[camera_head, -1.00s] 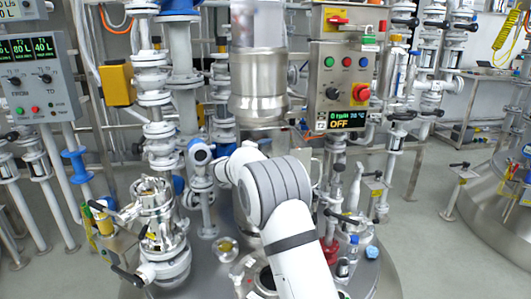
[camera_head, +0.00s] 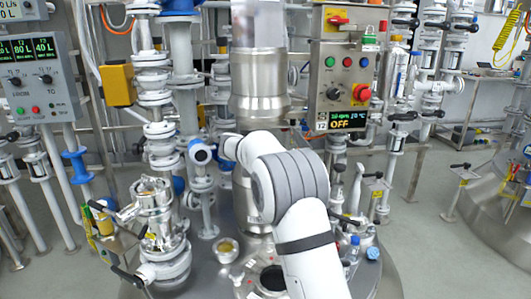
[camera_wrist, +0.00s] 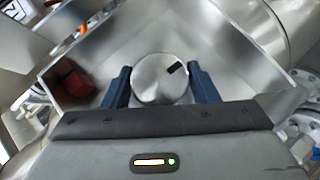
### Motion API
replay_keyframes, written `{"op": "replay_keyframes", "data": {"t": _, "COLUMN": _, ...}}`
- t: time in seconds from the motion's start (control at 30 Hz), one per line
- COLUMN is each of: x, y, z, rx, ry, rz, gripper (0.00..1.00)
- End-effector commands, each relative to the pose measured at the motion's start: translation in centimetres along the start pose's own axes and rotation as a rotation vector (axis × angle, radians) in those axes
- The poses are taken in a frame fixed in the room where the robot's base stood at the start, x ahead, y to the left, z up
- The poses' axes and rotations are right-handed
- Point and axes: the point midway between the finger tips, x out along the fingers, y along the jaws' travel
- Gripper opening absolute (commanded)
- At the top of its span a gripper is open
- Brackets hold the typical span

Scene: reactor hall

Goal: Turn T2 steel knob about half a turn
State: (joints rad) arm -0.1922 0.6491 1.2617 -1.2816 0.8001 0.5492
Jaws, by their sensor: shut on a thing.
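The round steel knob (camera_wrist: 160,79) is in the middle of the wrist view, with a black mark at the upper right of its face. My gripper (camera_wrist: 160,84) has its two dark blue fingers on either side of the knob and is shut on it. My arm rises in front of the steel vessel parts. My gripper and its hold on the knob are not visible there.
A dark red part (camera_wrist: 73,82) sits left of the fingers inside a steel-edged area. Pipes and valves (camera_head: 160,220) stand close on the left. A grey control panel (camera_head: 38,78) is at far left.

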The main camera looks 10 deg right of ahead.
Motion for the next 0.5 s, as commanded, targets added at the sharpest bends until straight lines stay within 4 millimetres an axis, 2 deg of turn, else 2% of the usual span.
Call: {"op": "replay_keyframes", "data": {"t": 0.5, "x": 0.08, "y": 0.18, "z": 0.16, "rx": 0.25, "ry": -0.006, "rz": -0.25, "gripper": 0.31}}
